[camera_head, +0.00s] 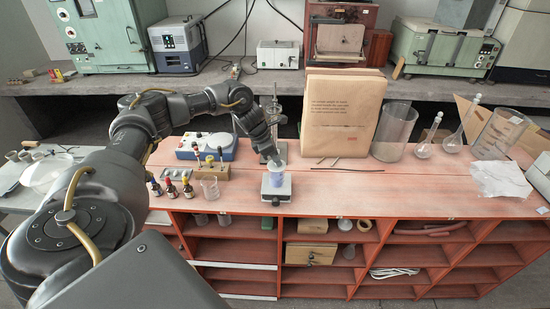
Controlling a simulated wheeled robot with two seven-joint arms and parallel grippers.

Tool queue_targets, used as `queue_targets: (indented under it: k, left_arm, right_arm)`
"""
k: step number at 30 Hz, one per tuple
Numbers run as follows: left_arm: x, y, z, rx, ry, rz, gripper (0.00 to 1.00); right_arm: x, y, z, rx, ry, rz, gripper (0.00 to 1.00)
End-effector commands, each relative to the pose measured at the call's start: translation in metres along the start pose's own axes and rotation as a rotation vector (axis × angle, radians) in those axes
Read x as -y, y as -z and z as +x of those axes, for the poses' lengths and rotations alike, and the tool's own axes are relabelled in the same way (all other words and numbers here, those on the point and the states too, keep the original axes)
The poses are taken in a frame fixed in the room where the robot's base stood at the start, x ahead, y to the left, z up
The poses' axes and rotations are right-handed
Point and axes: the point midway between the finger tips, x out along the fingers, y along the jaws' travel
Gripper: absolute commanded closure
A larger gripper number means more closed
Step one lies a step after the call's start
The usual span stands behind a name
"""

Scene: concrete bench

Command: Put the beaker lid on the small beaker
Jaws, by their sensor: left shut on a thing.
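My left gripper (275,158) reaches down from the left over the middle of the red bench. It is shut on a small pale disc, which looks like the beaker lid (278,166). Right below is a small beaker (276,181) with bluish contents, upright on a small white-topped device (276,193). The lid appears at or just above the beaker's rim; I cannot tell whether they touch. Part of the lid is hidden by the fingers. Another small clear glass (210,187) stands to the left on the bench. My right gripper is not in view.
Dropper bottles (172,190) and a blue-white device (206,147) stand left of the beaker. Behind it is a stand with a glass cylinder (274,113). A large brown paper package (340,112), a glass jar (394,132) and flasks (453,140) stand right.

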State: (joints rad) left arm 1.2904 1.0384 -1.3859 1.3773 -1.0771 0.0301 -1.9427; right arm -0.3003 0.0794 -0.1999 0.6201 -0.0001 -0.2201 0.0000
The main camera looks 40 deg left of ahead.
Motion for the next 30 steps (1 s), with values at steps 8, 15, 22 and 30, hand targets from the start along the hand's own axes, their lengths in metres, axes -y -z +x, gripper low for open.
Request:
queue_targets:
  k: [8, 15, 22, 30]
  left_arm:
    - [0.0001, 0.0014, 0.0027, -0.001, 0.000, 0.000, 1.00]
    - [0.0001, 0.0013, 0.0025, 0.000, 0.000, 0.000, 0.64]
    - [0.0001, 0.0013, 0.0025, -0.001, 0.000, 0.000, 0.60]
    - [0.0000, 0.0013, 0.0025, 0.000, 0.000, 0.000, 0.43]
  right_arm:
    - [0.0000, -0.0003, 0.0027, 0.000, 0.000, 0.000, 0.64]
    - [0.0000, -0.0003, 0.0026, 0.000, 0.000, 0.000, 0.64]
    - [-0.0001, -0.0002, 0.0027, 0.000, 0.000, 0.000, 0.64]
    - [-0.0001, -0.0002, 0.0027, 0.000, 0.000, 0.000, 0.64]
